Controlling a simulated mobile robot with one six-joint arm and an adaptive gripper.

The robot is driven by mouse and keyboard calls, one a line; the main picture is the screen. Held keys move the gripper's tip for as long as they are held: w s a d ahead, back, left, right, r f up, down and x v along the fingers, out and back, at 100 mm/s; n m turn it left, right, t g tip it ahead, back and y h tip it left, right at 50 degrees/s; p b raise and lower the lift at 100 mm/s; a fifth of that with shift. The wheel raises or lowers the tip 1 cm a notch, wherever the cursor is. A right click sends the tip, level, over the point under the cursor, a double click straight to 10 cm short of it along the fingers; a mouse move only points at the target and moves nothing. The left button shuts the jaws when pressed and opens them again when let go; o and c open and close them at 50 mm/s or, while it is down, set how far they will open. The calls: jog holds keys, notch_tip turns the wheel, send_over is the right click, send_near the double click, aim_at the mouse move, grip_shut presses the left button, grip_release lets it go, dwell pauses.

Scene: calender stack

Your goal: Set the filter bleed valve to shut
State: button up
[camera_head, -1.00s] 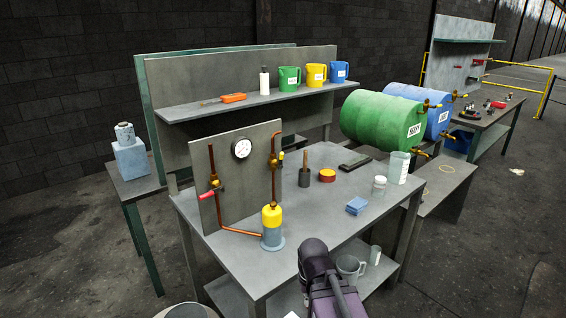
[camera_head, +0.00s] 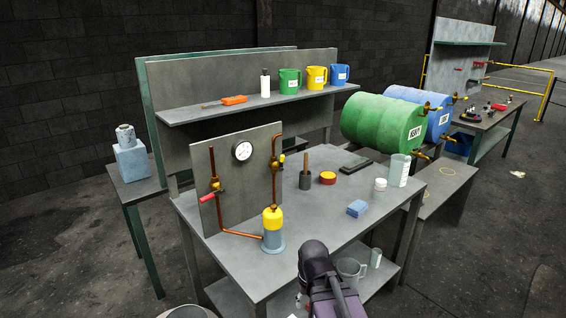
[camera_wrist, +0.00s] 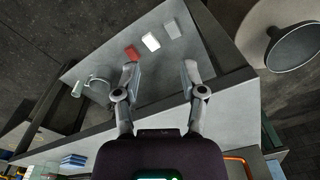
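The grey gauge panel (camera_head: 236,200) stands on the bench and carries copper pipes. A valve with a red lever (camera_head: 208,198) is on the left pipe; the lever points out to the lower left. A valve with a small yellow handle (camera_head: 282,158) is on the right pipe. A yellow-topped filter bowl (camera_head: 272,220) stands below it. I cannot read which valve is the bleed valve. In the wrist view my gripper (camera_wrist: 160,75) is open and empty, over the bench's lower shelf. The head view shows only my arm, at the bench's front edge; the fingertips are hidden.
A grey mug (camera_head: 351,270) is on the lower shelf. The bench's front middle is clear.

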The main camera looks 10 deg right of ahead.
jog(key=w+a+r+n+t+y+p, duration=0.1)
jog(key=w+a+r+n+t+y, duration=0.25)
jog(key=w, duration=0.65)
jog(key=t+y+p, duration=0.2)
jog(key=t+p, duration=0.1)
jog(key=t, duration=1)
send_near(283, 160)
jog(key=v, duration=0.3)
jog(key=shift+f+m, duration=0.2)
jog(key=shift+m, duration=0.05)
jog(key=shift+w, duration=0.15)
jog(key=x, duration=1.3)
jog(key=shift+w+a+r, duration=0.1)
jog(key=shift+w+r, duration=0.05)
jog(key=shift+w, duration=0.15)
jog(key=shift+c, duration=0.3)
grip_shut()
